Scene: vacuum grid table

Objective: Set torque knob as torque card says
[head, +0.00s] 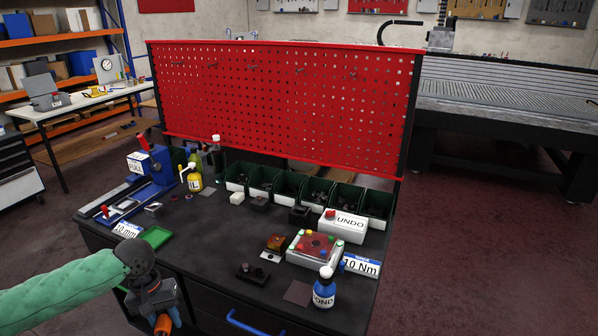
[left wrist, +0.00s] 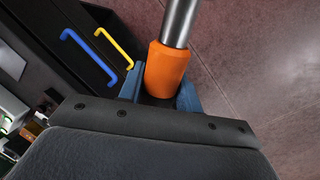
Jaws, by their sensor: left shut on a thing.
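My left gripper (head: 158,306) is low at the left front of the bench, just off its front edge. It is shut on an orange sleeve (left wrist: 167,70) with a metal shaft coming out of it; the orange part also shows in the head view (head: 162,324). The blue fingers (left wrist: 188,97) stand on both sides of the sleeve. The torque card (head: 360,265) reads "10 Nm" and stands at the right end of the bench. I cannot make out a torque knob or its setting. My right gripper is in neither view.
Green bins (head: 289,187) line the back under a red pegboard (head: 285,100). A green tray (head: 156,237) is near my left gripper.

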